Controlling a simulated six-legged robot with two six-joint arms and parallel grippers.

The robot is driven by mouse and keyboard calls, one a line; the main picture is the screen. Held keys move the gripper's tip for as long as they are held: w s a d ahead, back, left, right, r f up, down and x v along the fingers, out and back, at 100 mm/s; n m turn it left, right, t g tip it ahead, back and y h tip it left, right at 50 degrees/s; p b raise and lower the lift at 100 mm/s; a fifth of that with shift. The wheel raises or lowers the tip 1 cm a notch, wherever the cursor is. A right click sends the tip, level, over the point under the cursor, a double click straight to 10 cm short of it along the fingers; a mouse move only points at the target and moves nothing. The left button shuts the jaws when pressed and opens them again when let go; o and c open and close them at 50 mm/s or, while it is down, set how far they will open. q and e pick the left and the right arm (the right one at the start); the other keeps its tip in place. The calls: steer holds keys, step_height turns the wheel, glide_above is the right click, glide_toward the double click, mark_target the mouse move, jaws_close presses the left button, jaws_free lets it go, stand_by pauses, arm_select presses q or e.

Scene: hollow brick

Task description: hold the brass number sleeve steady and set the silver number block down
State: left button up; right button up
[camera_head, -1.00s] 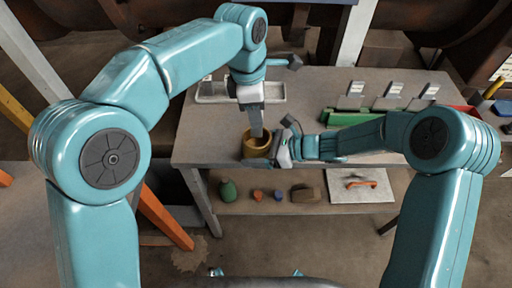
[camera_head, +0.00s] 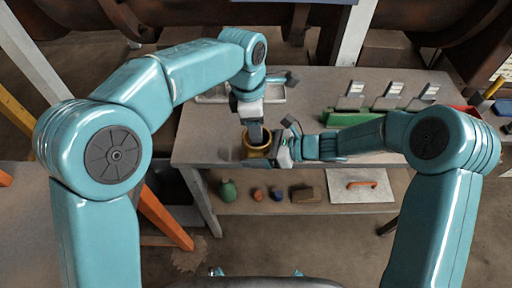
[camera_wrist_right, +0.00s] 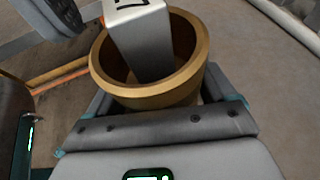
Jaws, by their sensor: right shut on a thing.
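The brass number sleeve (camera_head: 257,152) is a round, open-topped ring at the table's front edge. It also shows in the right wrist view (camera_wrist_right: 155,98). My right gripper (camera_head: 277,150) is shut on it from the right. The silver number block (camera_wrist_right: 148,48) is inside the sleeve's mouth, with its upper part and a dark numeral showing above the rim. Its lower end is hidden inside the sleeve. In the head view the block (camera_head: 256,133) shows just under my left gripper (camera_head: 252,115), which points down and appears shut on it. The left fingertips are hard to make out.
A pale tray (camera_head: 213,95) lies behind the left arm on the table (camera_head: 300,90). Several grey blocks stand by a green holder (camera_head: 345,118) at the right. A lower shelf holds small objects and a white board with an orange handle (camera_head: 361,184).

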arm_select(q)
step_height(320, 180, up, 12)
steer(key=a, duration=0.1)
steer(key=shift+a, duration=0.2)
stand_by(0.4)
arm_select(e)
steer(key=o, duration=1.2)
steer(key=shift+o, duration=0.2)
steer(key=v, duration=1.2)
arm_select(q)
steer(key=shift+s+f, duration=0.1)
arm_select(e)
steer(key=shift+s+f, duration=0.15)
